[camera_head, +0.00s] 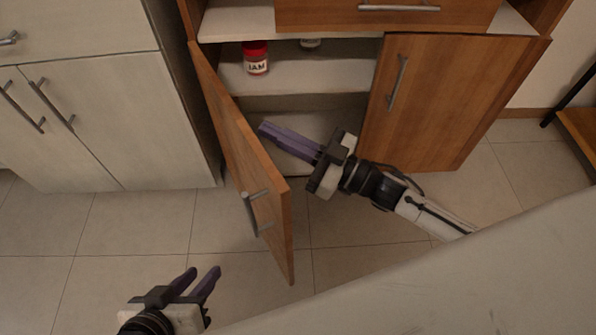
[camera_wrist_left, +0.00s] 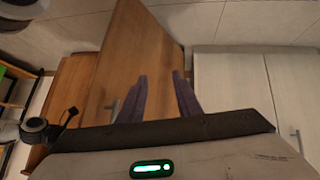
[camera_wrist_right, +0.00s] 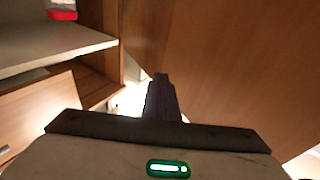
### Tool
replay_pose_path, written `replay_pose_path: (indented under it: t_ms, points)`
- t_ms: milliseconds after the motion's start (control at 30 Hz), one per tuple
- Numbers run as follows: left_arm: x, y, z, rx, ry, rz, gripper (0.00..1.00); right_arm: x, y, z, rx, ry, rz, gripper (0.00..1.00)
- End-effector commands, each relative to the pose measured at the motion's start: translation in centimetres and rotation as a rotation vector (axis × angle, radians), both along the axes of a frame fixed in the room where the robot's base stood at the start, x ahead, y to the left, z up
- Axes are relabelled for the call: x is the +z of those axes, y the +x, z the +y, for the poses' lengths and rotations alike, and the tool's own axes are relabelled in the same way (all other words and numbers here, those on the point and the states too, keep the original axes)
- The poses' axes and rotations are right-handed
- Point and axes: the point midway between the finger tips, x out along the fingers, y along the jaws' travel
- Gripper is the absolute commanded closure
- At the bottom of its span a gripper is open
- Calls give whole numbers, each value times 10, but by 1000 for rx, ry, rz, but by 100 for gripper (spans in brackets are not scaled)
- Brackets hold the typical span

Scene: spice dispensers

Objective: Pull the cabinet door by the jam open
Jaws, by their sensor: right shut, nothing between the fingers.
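The left cabinet door (camera_head: 240,150) is brown wood and stands swung out from the cabinet, with its grey handle (camera_head: 252,212) facing left. The red-lidded jam jar (camera_head: 256,58) stands on the shelf behind this open doorway; part of it shows in the right wrist view (camera_wrist_right: 62,10). My right gripper (camera_head: 264,130) is shut and empty, its fingers at the inner side of the door; I cannot tell whether they touch it. My left gripper (camera_head: 204,272) is open and empty, low in front and left of the door. The door shows beyond its fingers in the left wrist view (camera_wrist_left: 150,50).
The right cabinet door (camera_head: 430,100) is closed, with a drawer (camera_head: 390,12) above. A pale cabinet (camera_head: 90,120) stands close on the left. A white surface (camera_head: 450,280) fills the lower right. The tiled floor (camera_head: 130,230) is clear at left.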

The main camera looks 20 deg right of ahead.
Motion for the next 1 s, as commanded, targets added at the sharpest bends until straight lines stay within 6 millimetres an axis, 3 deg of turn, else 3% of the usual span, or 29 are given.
replay_pose_path:
  t_ms: [167,300,500,600,767,1000]
  points:
    - [-8,-2,-3,-18,3,18,69,13,-17,-23,390,-30,-112,100]
    - [-12,-4,-6,-32,5,36,69,14,-43,-66,668,-89,-73,100]
    - [-5,2,-8,-46,3,24,69,18,-73,-125,902,-160,46,100]
    - [-4,2,-8,-50,5,26,69,21,-81,-139,953,-173,83,100]
    - [-5,1,-8,-54,8,30,69,21,-87,-134,975,-177,96,100]
    - [-8,2,-9,-53,3,28,69,21,-96,-87,976,-174,92,100]
